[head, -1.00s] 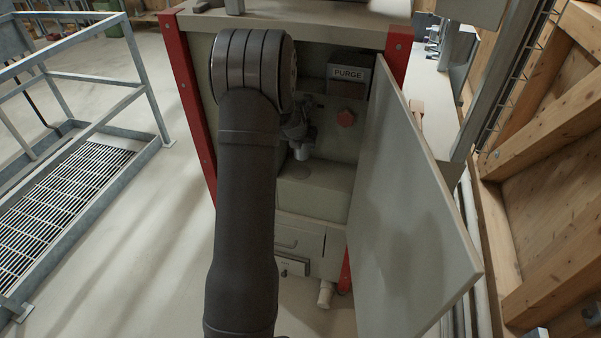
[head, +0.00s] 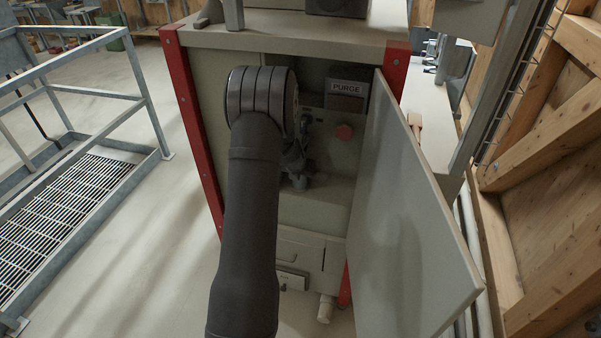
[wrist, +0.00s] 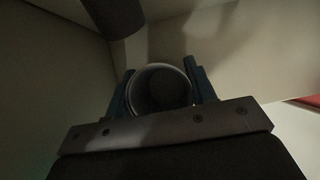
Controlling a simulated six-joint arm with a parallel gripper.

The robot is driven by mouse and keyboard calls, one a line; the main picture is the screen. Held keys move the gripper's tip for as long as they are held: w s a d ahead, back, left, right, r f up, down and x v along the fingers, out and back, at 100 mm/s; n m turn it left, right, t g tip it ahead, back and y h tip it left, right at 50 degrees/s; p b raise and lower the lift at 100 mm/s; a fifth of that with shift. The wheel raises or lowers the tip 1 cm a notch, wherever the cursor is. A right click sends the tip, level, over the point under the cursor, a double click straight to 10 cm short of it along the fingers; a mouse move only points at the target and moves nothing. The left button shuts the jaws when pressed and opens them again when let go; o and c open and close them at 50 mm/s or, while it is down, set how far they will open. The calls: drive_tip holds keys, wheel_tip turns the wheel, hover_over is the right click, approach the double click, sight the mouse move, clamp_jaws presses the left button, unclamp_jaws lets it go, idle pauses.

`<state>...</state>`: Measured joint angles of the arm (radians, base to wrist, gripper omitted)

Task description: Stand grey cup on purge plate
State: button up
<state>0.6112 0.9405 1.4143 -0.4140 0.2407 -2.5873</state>
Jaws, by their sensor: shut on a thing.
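My gripper (wrist: 162,88) is shut on the grey cup (wrist: 160,92), with a blue-grey finger on each side of it. The wrist view looks into the cup's round open mouth; its inside is dark. In the head view my gripper (head: 299,180) is inside the open cabinet bay, low over a pale ledge (head: 325,205), partly hidden by my arm. I cannot tell whether the cup touches the ledge. No separate purge plate can be made out; a PURGE sign (head: 347,88) hangs at the back of the bay.
The open door panel (head: 415,220) stands close on the right of the bay. A dark cylinder (wrist: 113,14) hangs near the cup in the wrist view. A red post (head: 192,130) edges the left.

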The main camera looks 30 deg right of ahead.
drive_tip(key=o, duration=0.9)
drive_tip(key=shift+f, duration=0.15)
drive_tip(key=shift+o, duration=0.2)
drive_tip(key=shift+r, duration=0.35)
drive_tip(key=v, duration=1.1)
drive_tip(key=shift+s+a+r, duration=0.2)
drive_tip(key=shift+a+r, duration=0.05)
drive_tip(key=shift+f, duration=0.1)
drive_tip(key=x, duration=1.2)
drive_tip(key=shift+r, duration=0.85)
drive_tip(key=shift+f, duration=0.1)
